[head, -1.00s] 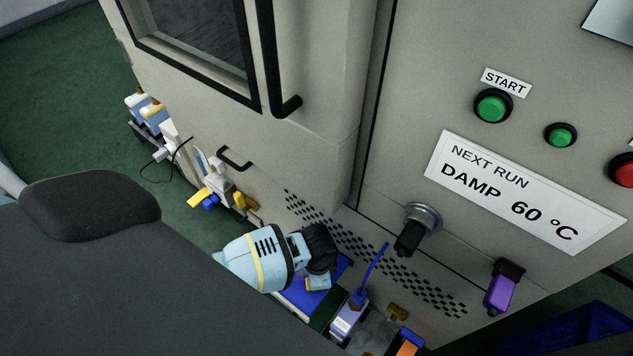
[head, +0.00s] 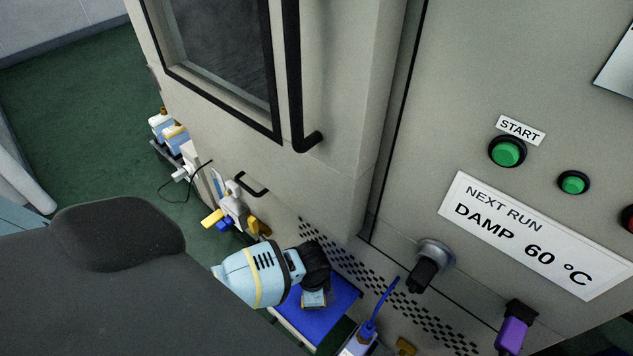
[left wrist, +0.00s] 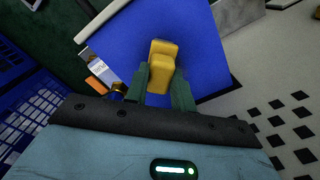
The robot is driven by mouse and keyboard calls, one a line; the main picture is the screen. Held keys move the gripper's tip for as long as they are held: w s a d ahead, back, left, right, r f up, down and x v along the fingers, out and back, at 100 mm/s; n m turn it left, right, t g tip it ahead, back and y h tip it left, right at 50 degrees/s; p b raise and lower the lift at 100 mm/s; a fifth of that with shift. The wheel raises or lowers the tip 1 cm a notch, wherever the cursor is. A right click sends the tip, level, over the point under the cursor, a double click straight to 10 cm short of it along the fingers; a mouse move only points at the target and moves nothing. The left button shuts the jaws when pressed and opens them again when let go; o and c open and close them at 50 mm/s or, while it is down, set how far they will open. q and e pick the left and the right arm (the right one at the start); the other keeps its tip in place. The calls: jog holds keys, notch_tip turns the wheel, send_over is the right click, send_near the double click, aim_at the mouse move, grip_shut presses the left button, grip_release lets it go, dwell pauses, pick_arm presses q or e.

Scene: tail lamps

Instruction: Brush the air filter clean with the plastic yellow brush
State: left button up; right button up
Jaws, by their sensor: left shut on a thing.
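My left gripper (head: 314,299) is low in front of the grey cabinet, over a blue flat panel (head: 340,298). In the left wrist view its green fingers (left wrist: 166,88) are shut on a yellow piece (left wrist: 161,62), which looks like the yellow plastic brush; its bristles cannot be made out. The blue panel (left wrist: 212,55) fills the view behind it, and I cannot tell whether the brush touches it. I cannot clearly identify the air filter. My right gripper is not in view.
The grey cabinet (head: 345,165) stands close by, with a vent grille, a black knob (head: 425,272) and a purple handle (head: 514,330). A bottle with a blue tube (head: 362,342) stands right of the panel. Yellow and blue tools (head: 213,219) are at left. A blue crate (left wrist: 30,110) shows in the wrist view.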

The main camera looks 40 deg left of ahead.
pick_arm(q)
jog(key=shift+a, duration=1.35)
jog(key=shift+w+d, duration=0.1)
jog(key=shift+w, duration=0.55)
jog(key=shift+r, duration=0.1)
jog(key=shift+d, duration=0.15)
jog(key=shift+s+d+p, duration=0.15)
jog(key=shift+d+p, duration=0.3)
jog(key=shift+d, duration=1.35)
jog(key=shift+s+d+p, duration=0.1)
jog(key=shift+d+p, duration=0.3)
jog(key=shift+d, duration=1.4)
